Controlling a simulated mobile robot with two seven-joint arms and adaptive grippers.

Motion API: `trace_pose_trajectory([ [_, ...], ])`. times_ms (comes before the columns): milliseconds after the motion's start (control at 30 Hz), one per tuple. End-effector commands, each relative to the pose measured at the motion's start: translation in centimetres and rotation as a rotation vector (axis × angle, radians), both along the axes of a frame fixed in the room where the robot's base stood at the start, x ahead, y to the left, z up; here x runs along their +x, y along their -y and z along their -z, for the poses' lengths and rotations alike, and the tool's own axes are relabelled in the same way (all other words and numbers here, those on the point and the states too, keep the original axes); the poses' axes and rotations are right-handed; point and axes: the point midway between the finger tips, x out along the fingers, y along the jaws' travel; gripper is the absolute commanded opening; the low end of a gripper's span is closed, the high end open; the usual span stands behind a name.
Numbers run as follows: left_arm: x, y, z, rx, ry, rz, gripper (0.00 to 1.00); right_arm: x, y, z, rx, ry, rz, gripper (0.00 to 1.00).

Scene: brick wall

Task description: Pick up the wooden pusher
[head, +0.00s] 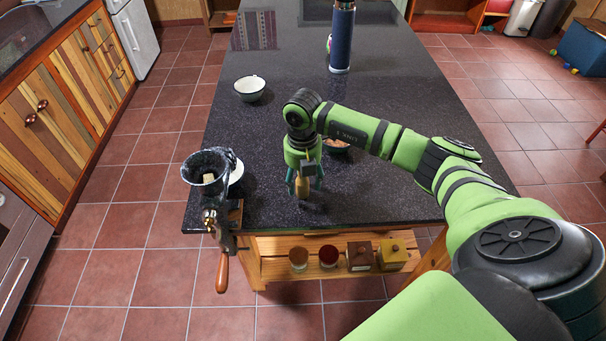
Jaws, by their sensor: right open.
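A wooden pusher (302,188), light brown and small in this view, stands near the front of the dark countertop (370,198). My right gripper (304,184) points straight down over it, with its fingers around the pusher's sides. The gripper is open; I cannot tell whether a finger touches the pusher. The gripper hides the pusher's upper part. My left gripper is not in view.
A dark meat grinder (205,172) with a wooden-handled crank is clamped at the counter's left front corner. A white bowl (250,88), a dark blue bottle (341,40) and a small bowl (336,145) behind my gripper stand on the counter. Jars and boxes sit on the shelf below.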

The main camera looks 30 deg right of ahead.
Motion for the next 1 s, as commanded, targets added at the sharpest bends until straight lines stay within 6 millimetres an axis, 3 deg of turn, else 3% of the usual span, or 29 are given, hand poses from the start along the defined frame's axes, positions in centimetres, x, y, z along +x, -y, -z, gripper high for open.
trace_pose_trajectory([
  [167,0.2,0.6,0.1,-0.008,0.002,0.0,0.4,0.0,0.0,0.1,0.001,0.001,-0.001,0.61],
  [200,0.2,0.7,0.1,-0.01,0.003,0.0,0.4,0.0,0.0,0.1,0.001,0.001,-0.001,0.53],
  [333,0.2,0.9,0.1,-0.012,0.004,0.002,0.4,0.0,0.0,0.1,0.001,0.001,-0.001,0.01],
  [767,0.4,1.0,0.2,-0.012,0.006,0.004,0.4,0.0,0.0,0.0,0.001,0.001,0.0,0.0],
  [1000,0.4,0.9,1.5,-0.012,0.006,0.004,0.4,0.1,0.1,-1.8,0.0,0.005,-0.001,0.0],
])
